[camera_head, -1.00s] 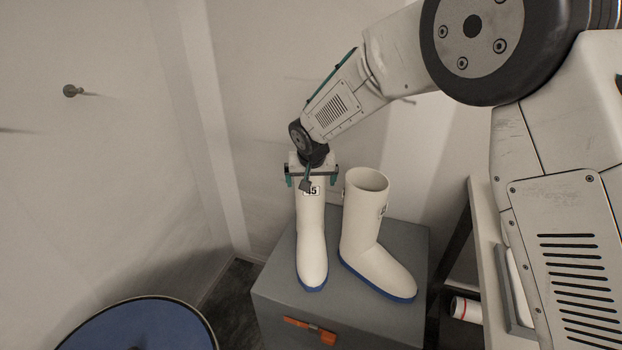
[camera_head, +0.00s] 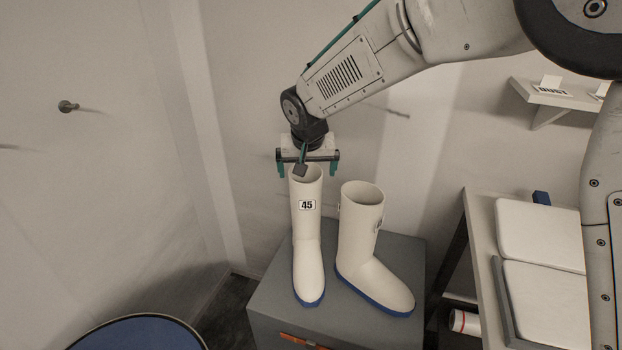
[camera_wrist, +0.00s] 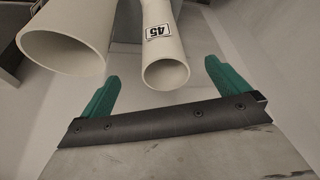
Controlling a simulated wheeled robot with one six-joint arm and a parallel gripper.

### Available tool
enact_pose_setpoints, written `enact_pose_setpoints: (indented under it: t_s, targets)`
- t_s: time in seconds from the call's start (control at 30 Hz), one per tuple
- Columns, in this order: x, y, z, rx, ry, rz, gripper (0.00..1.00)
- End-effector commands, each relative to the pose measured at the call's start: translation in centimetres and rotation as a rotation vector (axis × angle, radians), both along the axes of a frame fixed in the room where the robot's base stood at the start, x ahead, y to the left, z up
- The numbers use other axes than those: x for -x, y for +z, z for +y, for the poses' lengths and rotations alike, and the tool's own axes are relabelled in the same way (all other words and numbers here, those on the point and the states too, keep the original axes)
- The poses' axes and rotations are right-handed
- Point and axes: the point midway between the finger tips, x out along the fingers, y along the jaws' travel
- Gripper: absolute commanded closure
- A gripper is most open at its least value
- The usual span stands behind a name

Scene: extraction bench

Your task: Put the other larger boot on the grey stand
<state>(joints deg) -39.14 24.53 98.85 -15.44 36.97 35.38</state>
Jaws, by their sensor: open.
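Two white boots with blue soles stand upright side by side on the grey stand (camera_head: 268,318). The left boot (camera_head: 308,245) carries a "45" label on its shaft, and its toe points toward the camera. The right boot (camera_head: 360,235) points its toe to the lower right; its label is seen edge-on and unreadable. My gripper (camera_head: 308,170) is open and empty, above the left boot's top opening. In the wrist view the "45" boot's opening (camera_wrist: 165,73) lies beyond and between the green fingers (camera_wrist: 160,85); the other boot's opening (camera_wrist: 62,50) is at upper left.
An orange item (camera_head: 302,341) is on the stand's front. A bench with white pads (camera_head: 540,235) stands at the right, and a small shelf (camera_head: 560,97) is on the wall. A blue round top (camera_head: 140,335) is at lower left. A wall peg (camera_head: 68,106) sticks out at left.

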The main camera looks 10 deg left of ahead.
Motion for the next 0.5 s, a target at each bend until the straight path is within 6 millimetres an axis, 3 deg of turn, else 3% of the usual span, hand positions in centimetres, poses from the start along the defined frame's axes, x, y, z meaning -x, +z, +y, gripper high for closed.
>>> enact_pose_setpoints:
  t_s: [0.37,0.47,0.5]
  targets:
    - [0.2,0.9,-0.6,0.001,-0.005,0.001,0.0]
    - [0.5,2.5,-3.5,0.01,-0.024,0.007,0.0]
    - [0.9,3.6,-5.3,0.015,-0.035,0.01,0.0]
